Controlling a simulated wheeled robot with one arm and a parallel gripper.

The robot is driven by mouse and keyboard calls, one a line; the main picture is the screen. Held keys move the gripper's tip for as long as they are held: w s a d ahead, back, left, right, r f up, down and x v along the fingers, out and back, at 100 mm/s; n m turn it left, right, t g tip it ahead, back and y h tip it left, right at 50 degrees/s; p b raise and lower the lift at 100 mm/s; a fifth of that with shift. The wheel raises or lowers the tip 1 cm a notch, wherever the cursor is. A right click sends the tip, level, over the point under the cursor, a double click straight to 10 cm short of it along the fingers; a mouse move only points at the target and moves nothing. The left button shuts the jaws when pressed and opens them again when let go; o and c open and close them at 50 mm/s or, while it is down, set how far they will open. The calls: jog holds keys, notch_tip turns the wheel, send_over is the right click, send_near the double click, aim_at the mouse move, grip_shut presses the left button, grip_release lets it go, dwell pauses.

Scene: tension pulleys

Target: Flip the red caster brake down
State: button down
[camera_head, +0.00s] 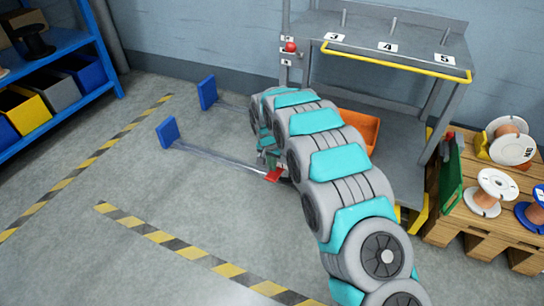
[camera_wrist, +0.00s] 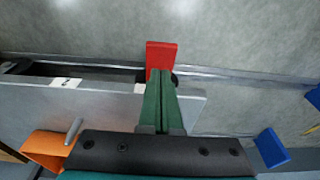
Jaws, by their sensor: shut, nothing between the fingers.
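The red caster brake (camera_head: 274,174) shows in the head view at the cart's lower left, just beyond the end of my arm. In the wrist view the red brake (camera_wrist: 161,56) is a flat red tab at the centre, directly ahead of my fingertips. My gripper (camera_wrist: 160,88) has two green fingers pressed together, with nothing between them. The tips overlap the lower edge of the tab in the picture; I cannot tell whether they touch it. In the head view my gripper is mostly hidden behind my arm. The caster wheel is mostly hidden.
The grey cart (camera_head: 395,62) has numbered shelf labels and a yellow rail (camera_head: 395,67). An orange bin (camera_head: 359,129) sits on its lower shelf. Metal legs with blue end plates (camera_head: 167,132) reach left. A pallet with spools (camera_head: 490,193) stands right. Floor at left front is clear.

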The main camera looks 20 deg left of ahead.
aim_at(271, 178)
jog(key=shift+s+f, duration=0.15)
jog(key=shift+f, duration=0.45)
jog(key=shift+s+f, duration=0.15)
jog(key=shift+f, duration=0.45)
jog(key=shift+s, duration=0.1)
jog(key=shift+s+f, duration=0.3)
jog(key=shift+f, duration=0.35)
jog(key=shift+s+f, duration=0.3)
jog(key=shift+f, duration=0.45)
jog(key=shift+s+f, duration=0.25)
jog(key=shift+f, duration=0.45)
jog(key=shift+s+a+f, duration=0.1)
jog(key=shift+s+f, duration=0.05)
jog(key=shift+f, duration=1.05)
jog(key=shift+f+b, duration=0.15)
jog(key=shift+b, duration=0.15)
